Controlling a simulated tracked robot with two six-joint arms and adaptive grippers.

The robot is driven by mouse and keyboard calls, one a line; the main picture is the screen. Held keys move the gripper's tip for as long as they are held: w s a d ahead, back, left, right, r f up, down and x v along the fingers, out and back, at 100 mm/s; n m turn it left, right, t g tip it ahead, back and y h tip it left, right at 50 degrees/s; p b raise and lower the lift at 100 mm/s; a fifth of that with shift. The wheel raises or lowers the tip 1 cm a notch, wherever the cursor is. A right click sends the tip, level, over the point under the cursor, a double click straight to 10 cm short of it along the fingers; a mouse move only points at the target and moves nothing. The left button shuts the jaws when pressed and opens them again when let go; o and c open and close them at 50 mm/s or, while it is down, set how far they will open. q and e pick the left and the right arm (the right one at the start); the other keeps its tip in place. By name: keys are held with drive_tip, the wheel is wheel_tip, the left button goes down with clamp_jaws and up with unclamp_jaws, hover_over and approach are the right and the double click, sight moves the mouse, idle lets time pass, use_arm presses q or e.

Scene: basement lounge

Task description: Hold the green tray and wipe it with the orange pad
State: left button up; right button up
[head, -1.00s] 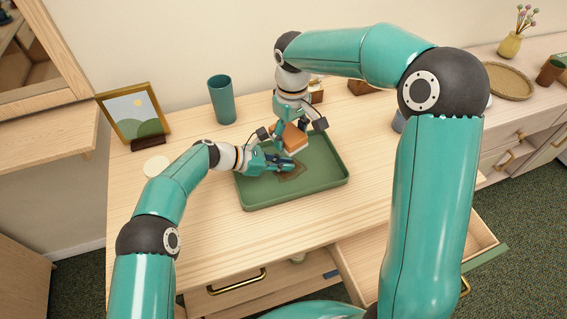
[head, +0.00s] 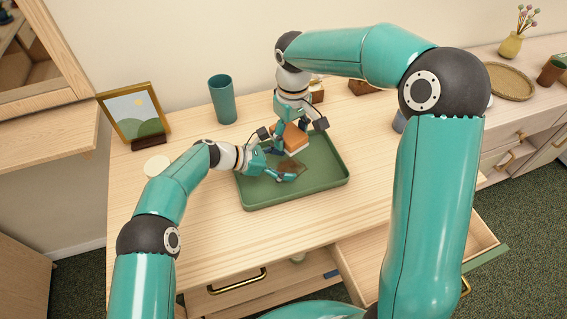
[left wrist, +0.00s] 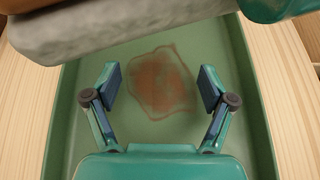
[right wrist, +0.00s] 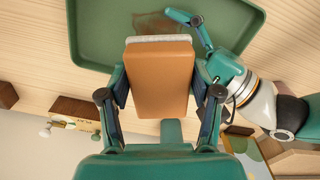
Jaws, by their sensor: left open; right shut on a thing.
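The green tray (head: 323,178) lies flat on the wooden table, with a brownish stain (left wrist: 160,82) on its floor. My left gripper (head: 284,172) is open and empty, low over the tray, with its fingers on either side of the stain in the left wrist view. My right gripper (right wrist: 158,82) is shut on the orange pad (right wrist: 160,75), which has a pale grey layer on one face. The pad also shows in the head view (head: 293,140), over the tray's far part. Whether it touches the tray is unclear.
A teal cup (head: 222,99), a framed picture (head: 137,115) and a white disc (head: 157,166) stand or lie left of and behind the tray. Small brown boxes are behind it. An open drawer (head: 365,262) juts out at the front right. The table's front left is clear.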

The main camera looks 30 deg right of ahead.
sight(253, 185)
use_arm(q)
drive_tip(key=shift+a, duration=0.15)
drive_tip(key=c, duration=0.8)
drive_tip(key=shift+w+a+r, duration=0.1)
drive_tip(key=shift+w+a, duration=0.05)
drive_tip(key=shift+a, duration=0.25)
drive_tip(key=shift+c, duration=0.3)
drive_tip(key=shift+h, duration=0.4)
drive_tip(key=a, duration=0.3)
drive_tip(key=a+r, duration=0.1)
drive_tip(key=a, duration=0.4)
drive_tip(key=shift+a+r, duration=0.3)
drive_tip(key=shift+a, duration=0.1)
drive_tip(key=shift+h, duration=0.3)
drive_tip(key=s+a, duration=0.1)
drive_tip(key=a, duration=0.2)
drive_tip(key=s+a+r, duration=0.1)
drive_tip(key=s+a, duration=0.1)
drive_tip(key=a, duration=0.1)
drive_tip(key=s+a+r, duration=0.1)
drive_tip(key=a, duration=0.2)
drive_tip(key=shift+s+a+r, duration=0.15)
drive_tip(key=shift+s+a, duration=0.15)
drive_tip(key=shift+a, duration=0.1)
drive_tip(key=shift+s+a, duration=0.2)
drive_tip(key=shift+s+d, duration=0.25)
drive_tip(key=shift+d, duration=0.15)
drive_tip(key=x, duration=1.1)
drive_tip(key=shift+w, duration=0.15)
clamp_jaws()
